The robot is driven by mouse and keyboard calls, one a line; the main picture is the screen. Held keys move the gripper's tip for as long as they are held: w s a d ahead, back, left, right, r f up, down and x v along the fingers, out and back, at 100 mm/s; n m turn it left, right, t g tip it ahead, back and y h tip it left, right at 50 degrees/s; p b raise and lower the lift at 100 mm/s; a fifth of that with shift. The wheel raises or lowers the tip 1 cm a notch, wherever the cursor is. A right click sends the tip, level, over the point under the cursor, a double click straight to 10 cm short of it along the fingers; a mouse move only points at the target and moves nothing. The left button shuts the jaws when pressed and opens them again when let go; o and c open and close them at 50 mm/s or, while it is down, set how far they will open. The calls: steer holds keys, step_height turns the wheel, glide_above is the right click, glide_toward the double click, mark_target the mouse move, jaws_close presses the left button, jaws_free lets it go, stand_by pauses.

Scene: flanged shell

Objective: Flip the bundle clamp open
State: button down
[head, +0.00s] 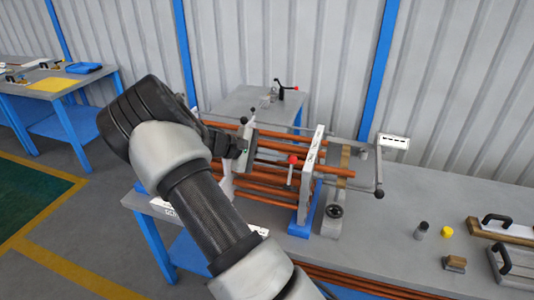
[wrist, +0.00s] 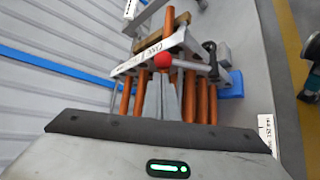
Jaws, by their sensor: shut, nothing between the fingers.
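In the wrist view the red knob (wrist: 162,61) is just beyond my fingertips, in front of the white plate (wrist: 150,57). My gripper (wrist: 162,82) is shut and empty, its two grey fingers side by side and pointing at the knob. Whether they touch it I cannot tell. In the head view my gripper's body is over the tubes, left of the knob; my arm hides the rack's left part.
The rack stands on a grey bench (head: 390,230). A black handwheel (head: 335,211), a grey cylinder (head: 421,230), a yellow cap (head: 446,231) and handled blocks (head: 500,231) are to its right. Another bench (head: 240,105) with a red-knobbed lever stands behind, near the corrugated wall.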

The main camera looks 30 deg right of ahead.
steer(key=shift+s+d+f, duration=0.1)
steer(key=shift+d+f, duration=0.25)
steer(key=shift+d, duration=0.3)
steer(key=shift+s+a+f+b, duration=0.1)
steer(key=shift+b, duration=0.35)
steer(key=shift+a+r+h+b, duration=0.1)
steer(key=shift+r+h+b, duration=0.1)
steer(key=shift+h+b, duration=0.1)
steer(key=shift+s+a+m+t+b, duration=0.1)
steer(key=shift+s+m+t+b, duration=0.05)
steer(key=shift+m+t+b, duration=0.2)
steer(key=s+a+m+h+b, duration=0.5)
steer(key=a+m+h+b, duration=0.1)
steer(key=b, duration=0.7)
steer(key=shift+s+a+r+h, duration=0.2)
steer(key=shift+r+h, duration=0.15)
steer(key=shift+h, duration=0.35)
steer(key=shift+b, duration=0.3)
steer(key=shift+f, duration=0.1)
